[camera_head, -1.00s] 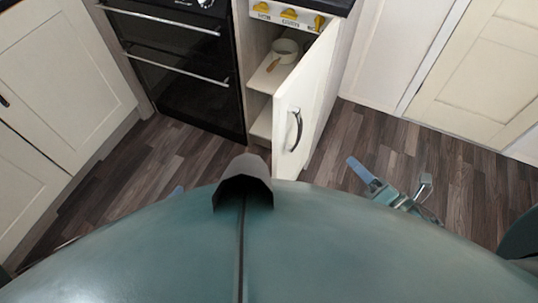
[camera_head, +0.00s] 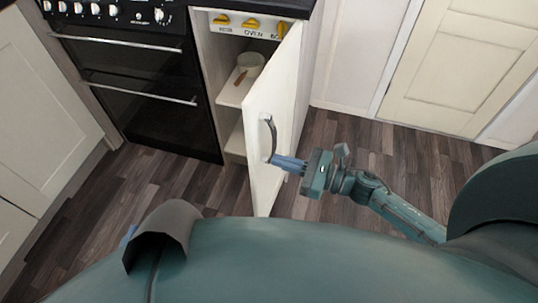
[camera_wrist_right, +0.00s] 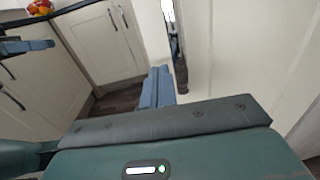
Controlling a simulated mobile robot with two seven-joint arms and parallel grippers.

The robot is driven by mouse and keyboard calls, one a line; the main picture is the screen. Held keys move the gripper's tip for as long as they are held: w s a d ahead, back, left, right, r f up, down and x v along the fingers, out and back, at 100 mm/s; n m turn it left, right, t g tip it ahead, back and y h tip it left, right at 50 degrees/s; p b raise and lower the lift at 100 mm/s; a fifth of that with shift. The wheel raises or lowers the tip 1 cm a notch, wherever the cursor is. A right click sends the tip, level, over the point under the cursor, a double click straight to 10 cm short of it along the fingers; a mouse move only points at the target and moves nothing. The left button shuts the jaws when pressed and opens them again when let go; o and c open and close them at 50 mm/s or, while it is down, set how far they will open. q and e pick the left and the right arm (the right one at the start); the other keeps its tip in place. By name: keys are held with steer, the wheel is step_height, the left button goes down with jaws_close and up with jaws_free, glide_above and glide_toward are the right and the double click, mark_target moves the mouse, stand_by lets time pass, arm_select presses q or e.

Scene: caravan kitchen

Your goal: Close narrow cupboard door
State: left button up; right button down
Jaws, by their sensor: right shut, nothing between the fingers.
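The narrow cupboard door (camera_head: 279,110) is cream and stands wide open, swung out from the cupboard beside the oven. Its dark curved handle (camera_head: 269,140) is on the outer face, near the free edge. My right gripper (camera_head: 276,161) is shut and empty, with its fingertips at the lower end of the handle in the head view; I cannot tell whether they touch it. Its closed fingers also show in the right wrist view (camera_wrist_right: 158,88). Only a small blue tip (camera_head: 130,233) that looks like my left gripper shows beside my body; its jaws cannot be read.
The open cupboard has shelves (camera_head: 235,92) with a white pot (camera_head: 251,63) and a brown-handled utensil on them. The black oven (camera_head: 150,90) stands to the left. A cream panelled door (camera_head: 445,70) is at the right. Wooden floor (camera_head: 330,140) is free right of the cupboard door.

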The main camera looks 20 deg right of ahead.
mark_target(257, 154)
steer(key=x, duration=0.3)
steer(key=shift+w+a, duration=0.1)
steer(key=shift+w, duration=0.05)
arm_select(q)
steer(key=shift+f, duration=0.2)
arm_select(e)
steer(key=shift+w+a, duration=0.1)
steer(key=shift+a, duration=0.1)
